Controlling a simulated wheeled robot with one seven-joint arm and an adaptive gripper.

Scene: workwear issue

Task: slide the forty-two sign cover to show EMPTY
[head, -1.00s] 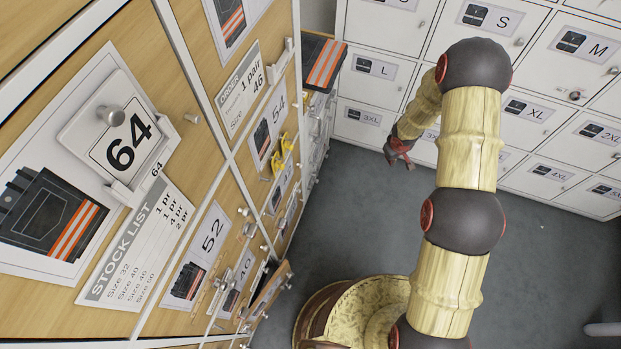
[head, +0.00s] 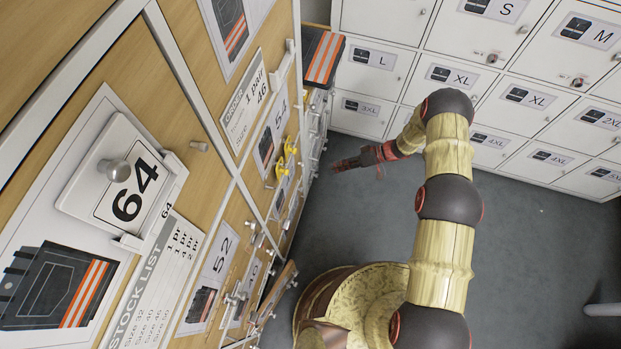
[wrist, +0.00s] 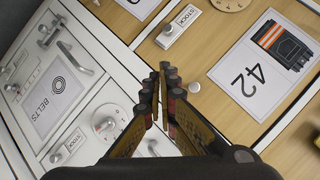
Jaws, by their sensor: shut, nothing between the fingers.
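The 42 card (wrist: 258,68), with a picture of dark workwear, is on a wood front at the right of the wrist view. A small sign with a knob, reading STOCK (wrist: 183,24), is on the same front, near the top. It appears to be the forty-two sign; no EMPTY is readable on it. My gripper (wrist: 161,78) is shut and empty, its tips appearing below that sign in the wrist view and apparently apart from it. In the head view my gripper (head: 335,168) is near the far end of the wood cabinet. I cannot make out the forty-two sign there.
A BELTS door (wrist: 56,88) with a handle and a dial is at the left of the wrist view, with another STOCK sign (wrist: 67,147) below. Wood fronts with a 64 cover (head: 135,190) and protruding knobs line the left. White lockers (head: 480,75) stand behind. Grey floor is open.

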